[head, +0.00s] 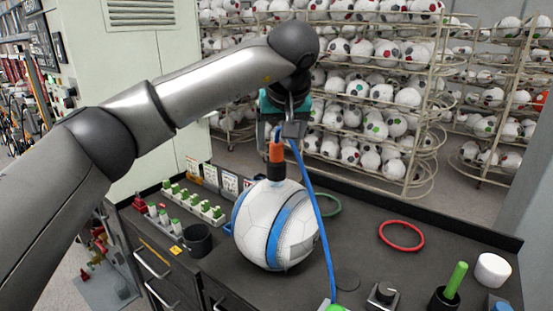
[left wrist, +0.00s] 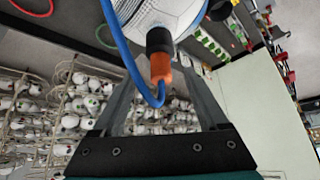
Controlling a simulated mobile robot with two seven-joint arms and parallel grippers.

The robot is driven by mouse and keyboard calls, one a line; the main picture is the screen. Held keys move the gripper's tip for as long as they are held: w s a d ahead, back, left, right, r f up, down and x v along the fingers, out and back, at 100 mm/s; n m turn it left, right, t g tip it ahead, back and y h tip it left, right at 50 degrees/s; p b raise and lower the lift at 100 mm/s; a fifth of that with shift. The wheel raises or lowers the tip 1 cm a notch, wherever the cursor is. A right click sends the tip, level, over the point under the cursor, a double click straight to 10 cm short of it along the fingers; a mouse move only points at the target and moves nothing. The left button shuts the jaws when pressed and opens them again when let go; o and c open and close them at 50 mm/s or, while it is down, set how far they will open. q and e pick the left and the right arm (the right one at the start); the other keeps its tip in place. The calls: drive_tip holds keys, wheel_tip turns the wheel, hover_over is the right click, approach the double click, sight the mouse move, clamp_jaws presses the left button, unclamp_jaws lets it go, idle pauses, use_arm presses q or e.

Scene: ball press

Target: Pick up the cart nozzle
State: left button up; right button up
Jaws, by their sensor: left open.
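The cart nozzle (head: 276,150) has an orange body with a black lower end and a blue hose. It stands on top of a white and blue ball (head: 264,240) on the dark bench. My left gripper (head: 284,126) is above the ball at the nozzle's upper end, with its jaws open. In the left wrist view, the nozzle (left wrist: 160,66) shows between the two open fingers (left wrist: 160,80), with no clear grip on it. The hose (head: 318,220) runs down to the bench front. My right gripper is not in view.
On the bench are a red ring (head: 401,249), a green ring (head: 338,206), a black cup (head: 197,240), a rack of green-topped bottles (head: 193,200), a green-handled tool (head: 455,280) and a white cylinder (head: 493,270). Ball-filled wire shelves (head: 425,150) stand behind.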

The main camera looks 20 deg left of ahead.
sight(277, 147)
use_arm(q)
drive_tip(key=p+x, duration=0.1)
drive_tip(key=x, duration=0.3)
drive_tip(key=shift+w+a+f, duration=0.2)
drive_tip(key=shift+f, duration=0.2)
clamp_jaws()
drive_tip(key=shift+s, duration=0.1)
